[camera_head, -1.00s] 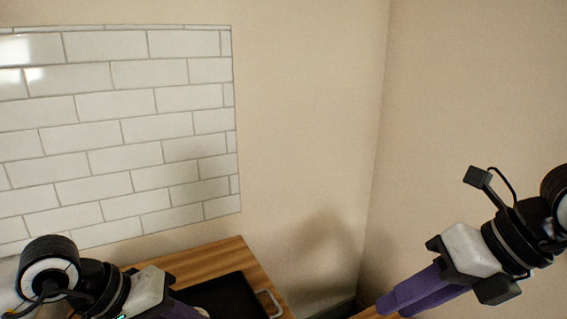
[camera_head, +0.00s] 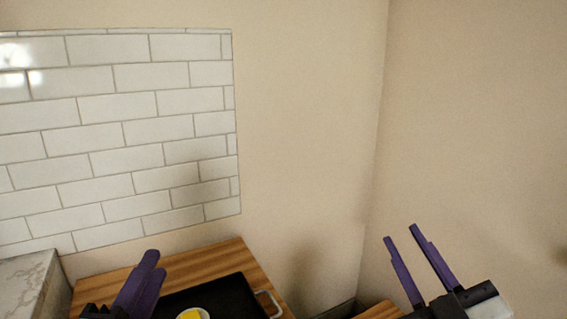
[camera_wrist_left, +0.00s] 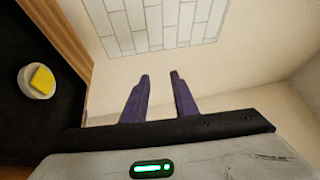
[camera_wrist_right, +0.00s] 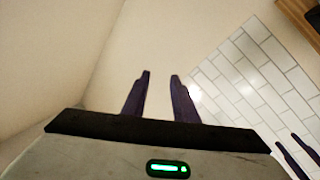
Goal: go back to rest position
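My left gripper (camera_head: 150,272) is at the bottom left of the head view, its purple fingers pointing up beside the black tray. In the left wrist view its two fingers (camera_wrist_left: 160,78) are apart with nothing between them. My right gripper (camera_head: 401,233) is at the lower right of the head view, fingers up and apart. The right wrist view shows the same fingers (camera_wrist_right: 160,76) apart and empty. Both grippers are clear of any object.
A black tray (camera_head: 233,290) with a metal handle lies on a wooden top (camera_head: 226,257). A white dish with a yellow block (camera_head: 190,315) sits on the tray. A marble counter (camera_head: 22,285) stands at the left. White wall tiles (camera_head: 120,130) and bare walls are behind.

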